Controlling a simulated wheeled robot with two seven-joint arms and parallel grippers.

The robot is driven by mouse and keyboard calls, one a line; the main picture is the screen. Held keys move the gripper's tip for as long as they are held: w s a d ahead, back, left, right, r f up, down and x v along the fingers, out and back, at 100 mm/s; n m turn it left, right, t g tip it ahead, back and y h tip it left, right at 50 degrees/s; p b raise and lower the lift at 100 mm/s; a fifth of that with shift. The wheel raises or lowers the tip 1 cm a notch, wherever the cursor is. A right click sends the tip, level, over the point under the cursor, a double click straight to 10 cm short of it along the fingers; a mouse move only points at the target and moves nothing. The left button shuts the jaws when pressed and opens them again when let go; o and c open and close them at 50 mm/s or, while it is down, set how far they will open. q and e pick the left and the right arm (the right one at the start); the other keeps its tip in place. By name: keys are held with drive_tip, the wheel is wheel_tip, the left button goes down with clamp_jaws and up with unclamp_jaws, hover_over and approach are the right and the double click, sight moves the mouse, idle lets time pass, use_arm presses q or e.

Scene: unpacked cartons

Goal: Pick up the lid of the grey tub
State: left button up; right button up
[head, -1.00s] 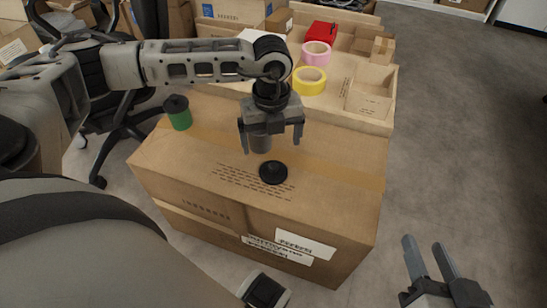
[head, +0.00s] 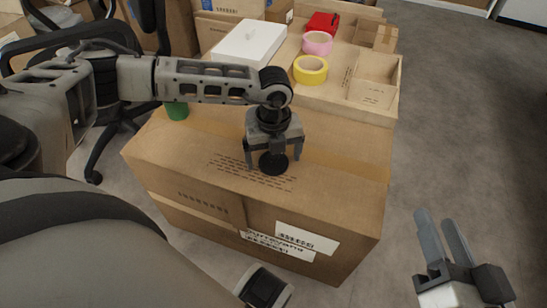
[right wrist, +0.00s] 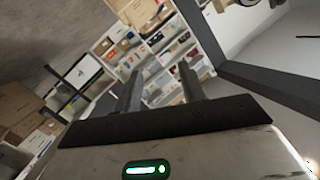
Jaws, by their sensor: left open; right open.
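A round black lid (head: 273,168) with a knob lies flat on top of the big carton (head: 330,175). My left gripper (head: 272,160) points down over it, open, with one finger on each side of the lid. I cannot tell whether the fingers touch it. The grey tub is hidden behind the left gripper now. A green tub (head: 177,112) stands at the carton's back left, its top covered by my left arm. My right gripper (head: 436,217) is open and empty, off the carton's right side; its fingers also show in the right wrist view (right wrist: 159,75).
A wooden tray (head: 345,100) with compartments stands at the back, holding a yellow tape roll (head: 310,70), a pink tape roll (head: 317,43) and a red item (head: 322,22). A white box (head: 248,42) is left of it. Office chairs stand left. The floor at right is clear.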

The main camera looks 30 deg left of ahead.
use_arm(q)
drive_tip(key=c, duration=0.9)
drive_tip(key=shift+c, duration=1.1)
drive_tip(key=shift+r, duration=0.1)
